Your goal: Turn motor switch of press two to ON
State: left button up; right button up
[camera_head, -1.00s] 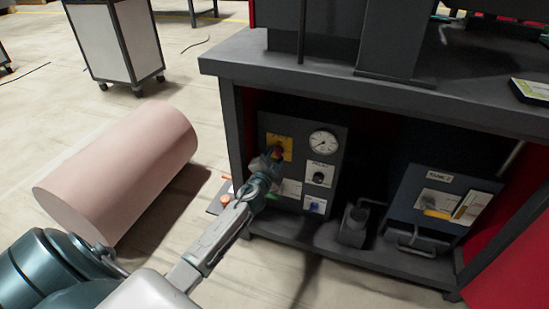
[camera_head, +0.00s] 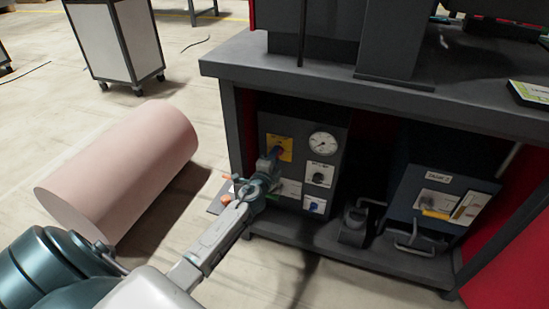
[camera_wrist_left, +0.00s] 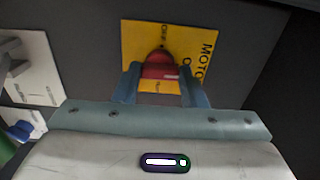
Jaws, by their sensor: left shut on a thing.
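The motor switch is a red knob (camera_wrist_left: 159,66) on a yellow plate (camera_wrist_left: 132,38) lettered "MOTO…", seen in the left wrist view. In the head view the yellow plate (camera_head: 274,145) is at the upper left of the dark control panel (camera_head: 335,165) under the bench. My left gripper (camera_wrist_left: 160,85) is shut on the red knob, one finger on each side of it. In the head view my left gripper (camera_head: 274,160) reaches the panel and mostly hides the knob. The knob's exact setting cannot be read. My right gripper is not in view.
A round gauge (camera_head: 322,143) and a black knob (camera_head: 319,178) sit right of the switch. A blue box (camera_head: 402,205) stands farther right on the lower shelf. The bench top (camera_head: 230,61) overhangs the panel. A pink cylinder (camera_head: 120,170) lies on the floor at left.

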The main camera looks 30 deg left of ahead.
pick_arm(q)
jog(key=shift+f, duration=0.1)
dwell(0.4)
jog(key=o, duration=1)
jog(key=v, duration=1)
jog(key=shift+s+d, duration=0.2)
jog(key=shift+s, duration=0.15)
